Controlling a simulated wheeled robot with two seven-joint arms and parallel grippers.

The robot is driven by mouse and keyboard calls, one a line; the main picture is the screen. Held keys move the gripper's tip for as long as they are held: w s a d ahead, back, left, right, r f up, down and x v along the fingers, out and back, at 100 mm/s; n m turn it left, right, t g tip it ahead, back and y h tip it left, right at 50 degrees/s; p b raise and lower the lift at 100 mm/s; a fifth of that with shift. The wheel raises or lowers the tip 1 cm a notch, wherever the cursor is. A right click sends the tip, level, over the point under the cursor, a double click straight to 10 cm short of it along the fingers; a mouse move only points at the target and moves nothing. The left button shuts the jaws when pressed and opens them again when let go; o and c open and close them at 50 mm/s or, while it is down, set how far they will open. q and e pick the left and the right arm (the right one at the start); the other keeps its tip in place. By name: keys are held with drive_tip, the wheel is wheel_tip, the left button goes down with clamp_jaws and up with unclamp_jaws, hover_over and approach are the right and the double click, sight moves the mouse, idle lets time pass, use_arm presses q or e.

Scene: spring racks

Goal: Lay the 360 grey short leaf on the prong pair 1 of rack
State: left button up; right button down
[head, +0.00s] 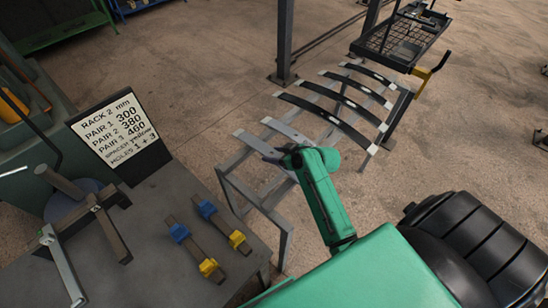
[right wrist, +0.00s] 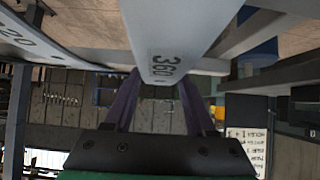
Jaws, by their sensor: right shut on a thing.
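My right gripper (head: 277,155) is shut on a grey short leaf (head: 252,142) at the near end of a metal stand. In the right wrist view the leaf (right wrist: 170,35) is marked 360 and lies between the two purple fingers. I cannot tell whether it is clear of the stand. Another grey leaf (head: 285,129) lies beside it; the right wrist view shows this leaf (right wrist: 25,42) marked 320. On the bench at left is a frame of dark bars on a round base (head: 70,197), perhaps the rack; its prong pairs are not clearly readable. My left gripper is not in view.
A sign (head: 115,125) on the bench reads Rack 2, pair 1 300. Two bars with blue and yellow blocks (head: 190,245) lie on the bench (head: 165,205). Several black leaves (head: 325,117) lie on the stand (head: 245,190). A post (head: 285,40) and wire-basket cart (head: 400,40) stand behind.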

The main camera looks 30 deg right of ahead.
sight(274, 155)
wheel_tip(274, 155, up, 18)
drive_tip(key=shift+b, duration=0.35)
